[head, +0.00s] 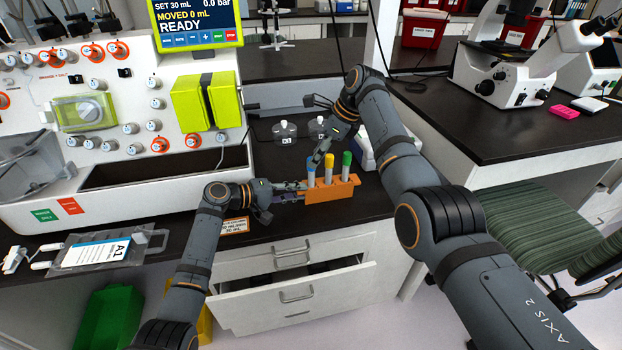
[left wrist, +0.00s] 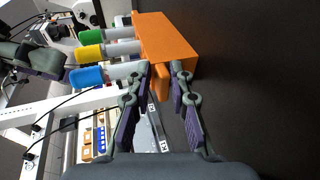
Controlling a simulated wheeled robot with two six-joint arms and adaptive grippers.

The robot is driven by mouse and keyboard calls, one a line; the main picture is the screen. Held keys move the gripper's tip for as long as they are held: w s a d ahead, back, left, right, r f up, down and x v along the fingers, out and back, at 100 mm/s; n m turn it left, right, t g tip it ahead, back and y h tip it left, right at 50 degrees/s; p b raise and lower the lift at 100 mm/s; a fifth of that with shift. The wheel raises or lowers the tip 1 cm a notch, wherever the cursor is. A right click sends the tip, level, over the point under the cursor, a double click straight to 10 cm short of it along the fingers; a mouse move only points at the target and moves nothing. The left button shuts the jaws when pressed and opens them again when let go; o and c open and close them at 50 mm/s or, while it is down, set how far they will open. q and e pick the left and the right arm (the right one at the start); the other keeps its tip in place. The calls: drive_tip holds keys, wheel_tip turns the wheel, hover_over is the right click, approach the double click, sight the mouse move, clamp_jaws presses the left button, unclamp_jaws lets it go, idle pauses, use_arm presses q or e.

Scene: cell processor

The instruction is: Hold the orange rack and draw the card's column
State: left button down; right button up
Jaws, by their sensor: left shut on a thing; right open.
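The orange rack (head: 333,190) stands on the dark bench near its front edge. It holds upright columns with a blue cap (head: 311,168), a yellow cap (head: 329,160) and a green cap (head: 347,158). My left gripper (head: 299,191) is shut on the rack's left end; the left wrist view shows its fingers (left wrist: 163,80) either side of an orange end tab. My right gripper (head: 320,154) is open just above the blue and yellow caps. It also shows in the left wrist view (left wrist: 52,60), close to the blue cap (left wrist: 87,77). A small orange-edged card (head: 234,226) lies left of the rack; its text is too small to read.
The cell processor (head: 110,130) stands at the left, its screen (head: 195,22) reading READY. Two clear bottles (head: 285,132) stand behind the rack, and a white box (head: 372,152) is behind it at the right. A drawer (head: 295,295) below is partly open.

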sight(311, 174)
drive_tip(key=shift+x, duration=1.7)
clamp_jaws()
